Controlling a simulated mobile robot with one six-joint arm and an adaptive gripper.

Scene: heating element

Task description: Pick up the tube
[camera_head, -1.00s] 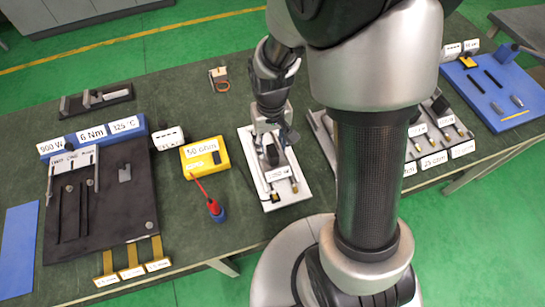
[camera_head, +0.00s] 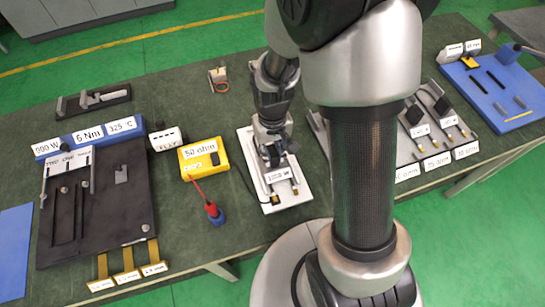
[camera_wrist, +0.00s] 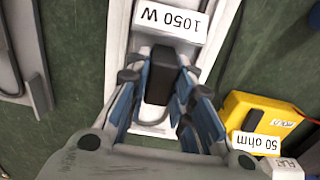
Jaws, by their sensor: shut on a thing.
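A white tray (camera_head: 293,202) labelled 1050 W lies flat on the bench in the head view. A dark block (camera_wrist: 161,75) stands on it in the wrist view, close to the 1050 W label (camera_wrist: 168,20). My gripper (camera_head: 272,150) is down over the tray. In the wrist view its blue-padded fingers (camera_wrist: 160,95) are on either side of the dark block and shut on it. No tube shows clearly; whether one is joined to this block is hidden by the block and my gripper.
A dark mat (camera_head: 115,220) lies at far left, a blue board (camera_head: 500,85) at far right.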

